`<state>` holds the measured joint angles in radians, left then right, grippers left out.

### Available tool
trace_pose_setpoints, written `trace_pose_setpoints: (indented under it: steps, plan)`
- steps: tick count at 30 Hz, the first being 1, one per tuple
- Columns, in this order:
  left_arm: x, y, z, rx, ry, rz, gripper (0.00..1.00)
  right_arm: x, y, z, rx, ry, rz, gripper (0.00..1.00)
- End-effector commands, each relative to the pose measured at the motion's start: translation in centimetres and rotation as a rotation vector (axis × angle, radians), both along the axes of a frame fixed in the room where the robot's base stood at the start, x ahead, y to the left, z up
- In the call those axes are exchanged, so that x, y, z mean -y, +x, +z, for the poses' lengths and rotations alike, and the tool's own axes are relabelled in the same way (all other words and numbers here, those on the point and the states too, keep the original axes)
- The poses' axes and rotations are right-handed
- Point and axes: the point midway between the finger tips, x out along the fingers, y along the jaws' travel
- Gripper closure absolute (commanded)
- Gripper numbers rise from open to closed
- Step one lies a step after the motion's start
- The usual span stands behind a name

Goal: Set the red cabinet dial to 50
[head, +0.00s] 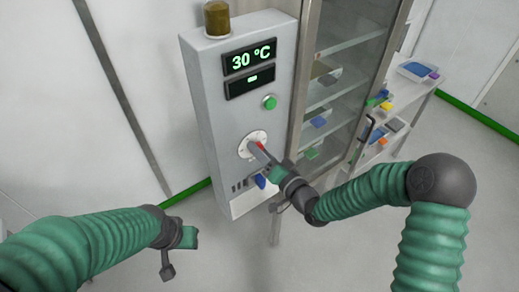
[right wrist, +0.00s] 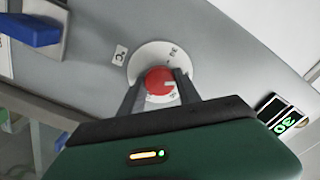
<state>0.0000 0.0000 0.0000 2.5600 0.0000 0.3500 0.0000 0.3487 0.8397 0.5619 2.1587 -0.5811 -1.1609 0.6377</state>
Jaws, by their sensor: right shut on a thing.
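The red dial (right wrist: 159,82) sits on a round white plate (head: 246,144) on the front of the grey cabinet (head: 222,111). My right gripper (head: 262,148) is shut on the dial, with one finger on each side of it in the right wrist view (right wrist: 160,92). In the head view the gripper hides most of the dial. The display (head: 249,57) at the top of the cabinet reads 30 °C. My left gripper (head: 181,250) is at the lower left, away from the cabinet, with its fingers apart and nothing between them.
A green button (head: 270,102) is above the dial, and a blue lever (head: 260,181) is below it. An amber jar (head: 217,18) stands on top of the cabinet. A glass-doored cabinet (head: 345,60) stands right, close to my right arm. Floor at the left is clear.

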Motion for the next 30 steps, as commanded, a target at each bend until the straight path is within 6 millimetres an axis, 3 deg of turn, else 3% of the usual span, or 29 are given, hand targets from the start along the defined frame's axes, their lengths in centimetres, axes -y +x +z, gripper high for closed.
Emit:
trace_pose_setpoints:
  steps: [30]
  plan:
    - [0.0, 0.0, 2.6, 0.000, 0.000, 0.000, 0.64, 0.3, 0.1, -0.4, -0.541, 0.738, -0.008, 1.00]
